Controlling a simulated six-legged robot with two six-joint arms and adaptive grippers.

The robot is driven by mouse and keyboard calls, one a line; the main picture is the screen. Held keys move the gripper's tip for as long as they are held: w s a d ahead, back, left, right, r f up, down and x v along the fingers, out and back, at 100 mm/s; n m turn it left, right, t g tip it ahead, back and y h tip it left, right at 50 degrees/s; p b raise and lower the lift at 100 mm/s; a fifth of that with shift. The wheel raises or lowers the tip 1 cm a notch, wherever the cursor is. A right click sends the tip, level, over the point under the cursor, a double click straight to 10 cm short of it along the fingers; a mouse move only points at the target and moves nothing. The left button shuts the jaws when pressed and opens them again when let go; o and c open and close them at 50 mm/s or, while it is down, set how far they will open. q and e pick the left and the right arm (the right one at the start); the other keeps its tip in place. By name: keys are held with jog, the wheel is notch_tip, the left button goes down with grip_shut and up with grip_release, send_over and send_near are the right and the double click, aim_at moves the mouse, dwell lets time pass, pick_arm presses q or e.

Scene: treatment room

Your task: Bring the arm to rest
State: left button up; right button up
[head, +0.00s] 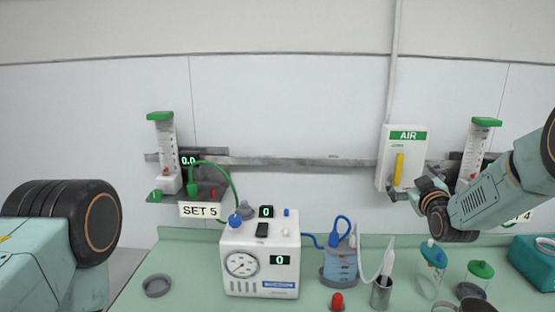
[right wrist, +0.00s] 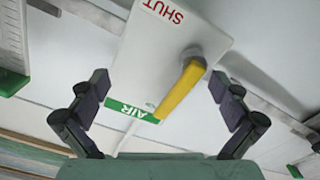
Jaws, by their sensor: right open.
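My right arm comes in from the right in the head view. Its gripper (head: 408,188) is in front of the lower part of the white AIR box (head: 402,147) on the wall. In the right wrist view my gripper (right wrist: 158,85) has its fingers spread wide, one on each side of the yellow lever (right wrist: 180,90), with nothing held. In the head view the lever (head: 398,168) stands about upright. The wrist view also shows the word SHUT on the box (right wrist: 185,30). My left arm shows at the left of the head view; its gripper is out of view.
A wall rail (head: 290,165) runs behind the box. Flowmeters (head: 165,150) (head: 477,150) hang left and right. The green counter (head: 195,280) holds a white suction machine (head: 260,255), a blue-liquid jar (head: 340,266), a cup (head: 381,293) and a teal box (head: 535,262).

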jog(key=m, duration=0.2)
jog(key=f+m, duration=0.1)
jog(key=shift+s+d, duration=0.15)
jog(key=shift+d, duration=0.2)
jog(key=shift+f+m, duration=0.1)
jog(key=shift+m, duration=0.5)
